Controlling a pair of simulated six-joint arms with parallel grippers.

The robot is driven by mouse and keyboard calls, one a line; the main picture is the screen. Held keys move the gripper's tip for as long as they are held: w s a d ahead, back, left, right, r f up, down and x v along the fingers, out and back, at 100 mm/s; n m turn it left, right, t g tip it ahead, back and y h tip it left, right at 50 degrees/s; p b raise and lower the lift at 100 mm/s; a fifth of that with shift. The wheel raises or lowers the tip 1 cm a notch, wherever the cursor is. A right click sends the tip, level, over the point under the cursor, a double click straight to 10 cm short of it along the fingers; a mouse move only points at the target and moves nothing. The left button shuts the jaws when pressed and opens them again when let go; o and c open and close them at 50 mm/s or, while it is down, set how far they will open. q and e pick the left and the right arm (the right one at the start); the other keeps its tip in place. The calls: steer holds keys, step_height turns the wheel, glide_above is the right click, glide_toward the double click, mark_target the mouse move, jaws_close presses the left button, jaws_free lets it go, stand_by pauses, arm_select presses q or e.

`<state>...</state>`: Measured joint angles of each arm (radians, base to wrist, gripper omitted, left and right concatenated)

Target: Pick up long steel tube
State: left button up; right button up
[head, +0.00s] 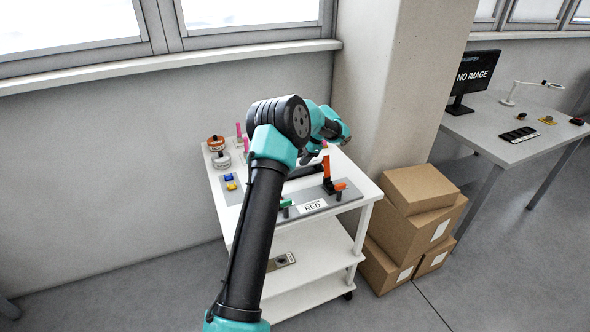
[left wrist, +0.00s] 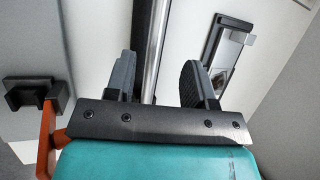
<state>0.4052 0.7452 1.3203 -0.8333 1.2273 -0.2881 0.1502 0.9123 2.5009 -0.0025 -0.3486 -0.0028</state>
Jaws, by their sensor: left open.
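In the left wrist view a long shiny steel tube (left wrist: 158,45), with a dark strip beside it, runs from the top edge down between my left gripper's two fingers (left wrist: 157,82). The fingers are apart, with a gap on the tube's right side; the left finger is close to it. I cannot tell whether it touches. Its lower end is hidden behind the gripper's mounting plate. In the head view my left gripper (head: 307,158) is over the white trolley's top, largely hidden by my own arm. I cannot make out the tube clearly there. My right gripper does not show.

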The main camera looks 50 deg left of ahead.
arm_select(q)
steer(key=shift+d+x, duration=0.15)
steer(key=shift+x, duration=1.15)
steer(key=shift+d+x, duration=0.1)
steer(key=shift+x, duration=1.2)
steer(key=shift+w+f, duration=0.1)
jaws_close()
